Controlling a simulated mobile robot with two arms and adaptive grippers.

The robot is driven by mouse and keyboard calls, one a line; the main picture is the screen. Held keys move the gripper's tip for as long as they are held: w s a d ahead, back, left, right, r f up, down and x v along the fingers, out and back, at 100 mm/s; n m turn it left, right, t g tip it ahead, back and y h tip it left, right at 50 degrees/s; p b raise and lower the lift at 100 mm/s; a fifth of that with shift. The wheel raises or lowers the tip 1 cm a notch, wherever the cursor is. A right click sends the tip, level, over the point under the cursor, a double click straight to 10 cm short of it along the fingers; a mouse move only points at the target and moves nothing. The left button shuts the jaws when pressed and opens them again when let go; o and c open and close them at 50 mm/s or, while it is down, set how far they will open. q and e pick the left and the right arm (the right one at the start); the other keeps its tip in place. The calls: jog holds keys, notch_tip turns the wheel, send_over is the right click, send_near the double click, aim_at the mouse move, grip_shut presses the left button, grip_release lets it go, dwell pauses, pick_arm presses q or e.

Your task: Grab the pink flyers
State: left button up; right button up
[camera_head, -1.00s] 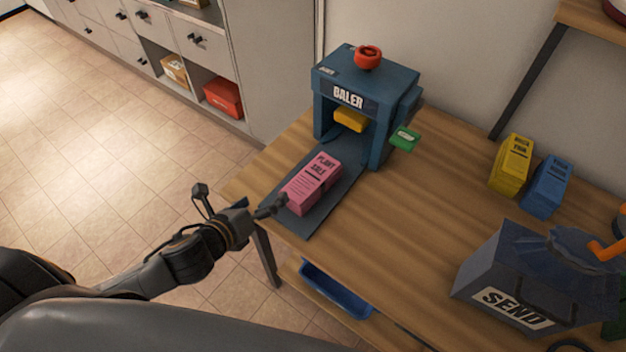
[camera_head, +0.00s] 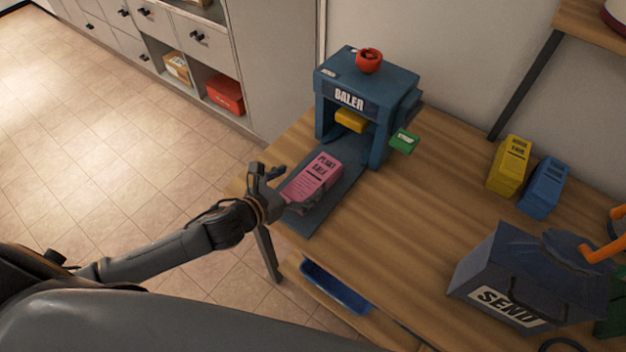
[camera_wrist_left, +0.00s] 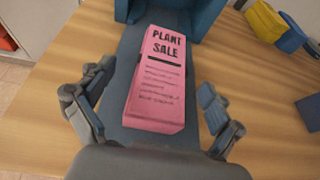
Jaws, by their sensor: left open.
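The pink flyers (camera_head: 318,178) are a thick stack marked "PLANT SALE". They lie on the dark tray (camera_head: 318,222) that runs out from the front of the blue baler (camera_head: 345,98). My left gripper (camera_head: 284,188) is open at the near end of the stack. In the left wrist view the flyers (camera_wrist_left: 158,80) lie ahead between the two spread fingers of the gripper (camera_wrist_left: 150,105), with a gap on each side. My right gripper is not in view.
A yellow stack (camera_head: 509,165) and a blue stack (camera_head: 544,187) stand on the wooden table (camera_head: 420,215) at the right. A green tag (camera_head: 404,141) sits beside the baler.

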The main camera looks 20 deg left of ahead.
aim_at(313, 176)
pick_arm(q)
jog(key=x, duration=0.2)
jog(key=p+x, duration=0.1)
jog(key=x, duration=0.1)
jog(key=shift+w+d+f+p, duration=0.2)
jog(key=shift+d+p, duration=0.1)
jog(key=shift+d, duration=0.1)
jog(key=shift+w+d+f, duration=0.1)
jog(key=shift+w+f, duration=0.05)
jog(key=shift+w, duration=0.1)
jog(key=shift+s, duration=0.1)
jog(key=shift+c, duration=0.5)
jog(key=c, duration=1.5)
